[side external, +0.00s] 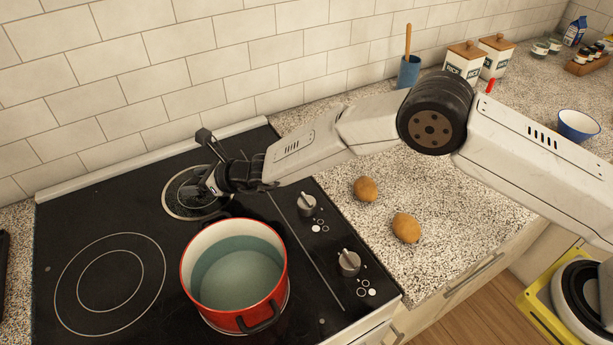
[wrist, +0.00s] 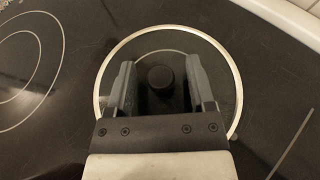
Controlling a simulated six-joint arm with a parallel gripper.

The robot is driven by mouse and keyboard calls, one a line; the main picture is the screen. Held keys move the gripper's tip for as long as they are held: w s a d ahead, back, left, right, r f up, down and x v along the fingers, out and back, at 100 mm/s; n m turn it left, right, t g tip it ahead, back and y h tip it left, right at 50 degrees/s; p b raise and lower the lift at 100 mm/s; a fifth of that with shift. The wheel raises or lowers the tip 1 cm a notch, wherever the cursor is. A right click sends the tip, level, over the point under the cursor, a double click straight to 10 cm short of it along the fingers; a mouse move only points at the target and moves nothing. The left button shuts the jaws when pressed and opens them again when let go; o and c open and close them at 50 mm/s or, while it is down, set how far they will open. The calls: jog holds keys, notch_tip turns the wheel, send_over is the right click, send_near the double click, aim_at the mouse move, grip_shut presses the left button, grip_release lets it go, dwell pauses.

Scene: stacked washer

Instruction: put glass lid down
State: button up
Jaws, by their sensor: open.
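The glass lid (side external: 181,205) lies flat on the black cooktop, over the rear burner behind the red pot. Its pale rim (wrist: 113,52) and dark round knob (wrist: 160,77) show in the wrist view. My gripper (side external: 207,187) is over the lid. In the wrist view my gripper (wrist: 160,85) is open, with one finger on each side of the knob and a gap to it on both sides. The red pot (side external: 235,318), with bluish-green liquid inside, stands on the front burner, just in front of the lid.
The cooktop (side external: 75,215) has a free ringed burner at left. Knobs (side external: 308,204) stand along its right side. Two brown potatoes (side external: 366,189) lie on the speckled counter. A blue utensil cup (side external: 409,72) and canisters (side external: 465,62) stand by the tiled wall. A blue bowl (side external: 577,126) is far right.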

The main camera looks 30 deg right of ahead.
jog(key=shift+v, duration=5.85)
jog(key=shift+f, duration=0.1)
jog(key=shift+s+d+r+n+g, duration=0.35)
jog(key=shift+s+d+n, duration=0.15)
jog(key=shift+n, duration=0.3)
jog(key=s+d+r+n+g+h, duration=0.1)
jog(key=s+d+n+g+h, duration=0.1)
jog(key=s+d+n, duration=0.5)
jog(key=s+d+r+n+g+h, duration=0.1)
jog(key=s+d+n+h, duration=0.3)
jog(key=s+d+n, duration=0.4)
jog(key=s+d+r+n+g+h, duration=0.1)
jog(key=s+d+n+g+h, duration=0.2)
jog(key=s+d+n, duration=0.5)
jog(key=d+n, duration=0.2)
jog(key=d, duration=0.7)
jog(key=shift+s+d+r, duration=0.2)
jog(key=shift+d, duration=0.15)
